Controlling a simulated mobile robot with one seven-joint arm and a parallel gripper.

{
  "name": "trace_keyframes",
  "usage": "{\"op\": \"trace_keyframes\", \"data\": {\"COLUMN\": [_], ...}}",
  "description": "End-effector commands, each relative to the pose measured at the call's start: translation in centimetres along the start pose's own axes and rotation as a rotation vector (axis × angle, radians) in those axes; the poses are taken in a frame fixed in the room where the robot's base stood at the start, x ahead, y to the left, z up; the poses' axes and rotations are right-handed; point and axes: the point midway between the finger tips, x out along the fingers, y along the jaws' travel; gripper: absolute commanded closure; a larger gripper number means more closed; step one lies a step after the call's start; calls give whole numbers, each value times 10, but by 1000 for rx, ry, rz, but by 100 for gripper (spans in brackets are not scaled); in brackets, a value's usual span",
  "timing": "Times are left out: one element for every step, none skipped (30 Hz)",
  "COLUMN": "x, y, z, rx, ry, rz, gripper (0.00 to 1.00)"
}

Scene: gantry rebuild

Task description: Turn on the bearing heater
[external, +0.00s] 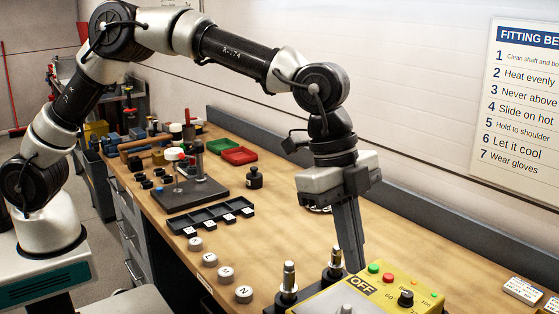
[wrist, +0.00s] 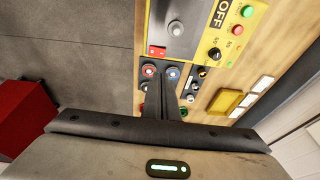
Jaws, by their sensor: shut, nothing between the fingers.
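The bearing heater is a yellow box with the word OFF, small red and green lights and a black knob. It stands at the bottom edge of the external view (external: 385,299), partly cut off, and at the top of the wrist view (wrist: 207,48). A red switch (wrist: 157,51) shows at its lower left corner in the wrist view. My gripper (external: 352,269) is shut and empty, pointing down over the heater area. In the wrist view its fingertips (wrist: 168,73) appear just below the red switch, apparently above the bench; I cannot tell their height.
A small dark panel with red and blue round parts (wrist: 149,70) lies by the fingertips. Two metal posts (external: 289,280) stand beside the heater. Knobs, a black tray (external: 212,214) and a dark plate are further back. A wall (external: 420,120) runs along the bench.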

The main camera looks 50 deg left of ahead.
Motion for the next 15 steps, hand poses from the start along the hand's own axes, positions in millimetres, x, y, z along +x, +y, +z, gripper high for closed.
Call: {"op": "trace_keyframes", "data": {"x": [1,3,5,8,12,18,23,28,36,43,49,58,65,71,80], "y": [0,0,0,0,0,0,0,0,0,0,1,1,1,1,1], "z": [0,0,0,0,0,0,0,0,0,1,0,0,0,0,0], "rx": [0,0,0,0,0,0,0,0,-1,-1,0,0,1,1,0], "ry": [0,0,0,0,-1,-2,-3,-2,-3,-3,-2,-3,-2,-3,-3], "rz": [0,0,1,1,1,2,3,2,3,4,3,4,3,3,3], "gripper": [100,100,100,100,100,100,100,100,100,100,100,100,100,100,100]}}
